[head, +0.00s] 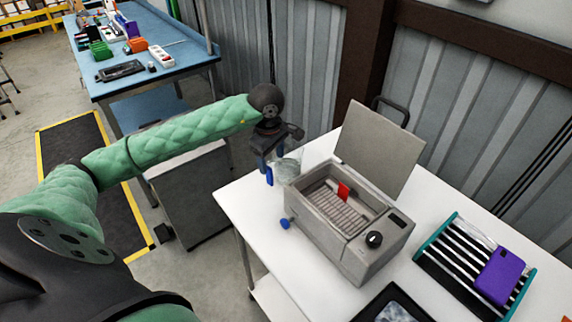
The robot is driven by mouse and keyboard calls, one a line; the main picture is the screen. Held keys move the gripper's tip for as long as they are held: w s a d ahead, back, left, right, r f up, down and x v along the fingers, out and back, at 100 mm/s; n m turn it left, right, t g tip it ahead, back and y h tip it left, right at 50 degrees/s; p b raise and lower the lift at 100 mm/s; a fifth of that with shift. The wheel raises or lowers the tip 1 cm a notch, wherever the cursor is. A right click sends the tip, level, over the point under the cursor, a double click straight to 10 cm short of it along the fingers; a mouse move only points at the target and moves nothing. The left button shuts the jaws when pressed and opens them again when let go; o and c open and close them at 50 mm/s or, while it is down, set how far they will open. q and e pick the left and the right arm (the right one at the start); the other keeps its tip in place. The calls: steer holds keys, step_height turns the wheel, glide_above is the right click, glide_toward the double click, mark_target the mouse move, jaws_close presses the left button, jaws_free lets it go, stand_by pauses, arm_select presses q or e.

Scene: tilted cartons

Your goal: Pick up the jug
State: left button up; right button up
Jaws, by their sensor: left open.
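The jug (288,168) looks like a clear, see-through vessel on the white table (237,203), just left of a grey metal box. Its outline is faint and partly covered by my gripper. My left gripper (271,168) has blue fingertips and reaches down at the jug's left side. It is open, with its fingers at or close to the jug; I cannot tell whether they touch it or straddle it. My right gripper is not in view.
The grey open-lidded box (366,258) holds a basket and a red item, close right of the jug. A small blue part (284,224) is at its front left. A rack (448,268) with a purple case (499,276) is farther right. A corrugated wall stands behind.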

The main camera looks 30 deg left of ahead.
arm_select(q)
step_height(320, 180, down, 2)
steer(key=shift+f, duration=0.1)
jaws_close()
steer(key=shift+w+r, duration=0.1)
steer(key=shift+r, duration=0.15)
